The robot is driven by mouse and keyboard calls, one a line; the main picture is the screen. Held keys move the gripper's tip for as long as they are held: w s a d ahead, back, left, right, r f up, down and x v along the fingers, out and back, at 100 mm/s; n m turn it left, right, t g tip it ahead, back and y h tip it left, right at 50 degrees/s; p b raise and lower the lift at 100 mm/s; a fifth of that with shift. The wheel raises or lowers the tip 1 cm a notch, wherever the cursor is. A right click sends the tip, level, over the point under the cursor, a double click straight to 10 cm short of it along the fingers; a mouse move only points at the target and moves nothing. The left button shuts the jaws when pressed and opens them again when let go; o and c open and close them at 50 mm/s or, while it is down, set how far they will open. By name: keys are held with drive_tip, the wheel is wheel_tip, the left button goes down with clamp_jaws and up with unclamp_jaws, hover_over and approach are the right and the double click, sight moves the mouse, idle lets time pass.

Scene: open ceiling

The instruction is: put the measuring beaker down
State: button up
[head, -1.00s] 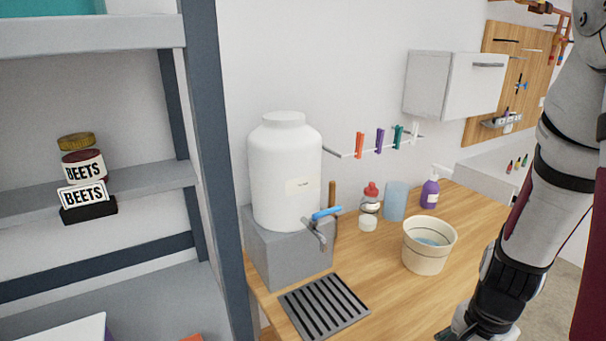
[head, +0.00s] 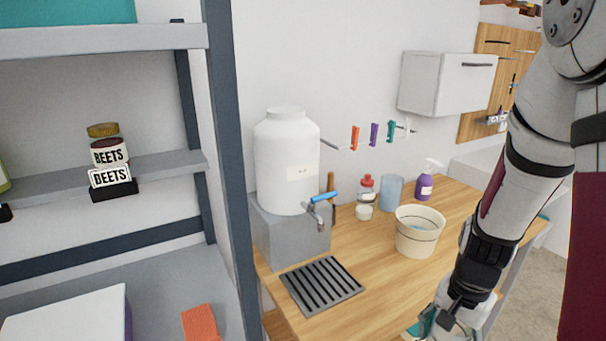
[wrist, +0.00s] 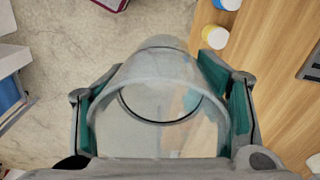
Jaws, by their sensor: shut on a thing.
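The measuring beaker (wrist: 160,125) is a clear, see-through vessel, seen close up in the wrist view. My gripper (wrist: 162,88) has its teal finger pads on both sides of it and is shut on it. Beige floor shows beyond and through the beaker; the wooden counter (wrist: 275,40) lies to its right. In the head view my gripper (head: 447,322) is low, at the bottom edge, by the counter's near edge. The beaker cannot be made out clearly there.
On the counter stand a white dispenser with a blue tap (head: 287,165), a slotted drain grate (head: 320,286), a cream bucket (head: 417,240), a blue cup (head: 390,193) and a purple pump bottle (head: 425,186). The counter in front of the bucket looks clear. A grey shelf (head: 100,175) stands left.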

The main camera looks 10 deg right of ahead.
drive_tip(key=w+a+r+n, duration=0.3)
drive_tip(key=w+a+n, duration=0.1)
drive_tip(key=w, duration=0.5)
drive_tip(key=shift+w+a+n, duration=0.2)
drive_tip(key=shift+n, duration=0.4)
drive_tip(key=w+a+r+n, duration=0.1)
drive_tip(key=w+a+n, duration=0.1)
drive_tip(key=w+a+r+n, duration=0.1)
drive_tip(key=w+a+n, duration=0.1)
drive_tip(key=w+a, duration=0.1)
drive_tip(key=w+a+r+n, duration=0.2)
drive_tip(key=w+a, duration=0.1)
drive_tip(key=shift+w+a+r, duration=0.1)
drive_tip(key=shift+w+a, duration=0.05)
drive_tip(key=shift+a, duration=0.05)
drive_tip(key=shift+c, duration=0.2)
drive_tip(key=f, duration=0.3)
drive_tip(key=s+f, duration=0.1)
drive_tip(key=f, duration=0.2)
drive_tip(key=s+f, duration=0.1)
drive_tip(key=f, duration=0.3)
drive_tip(key=shift+a, duration=0.2)
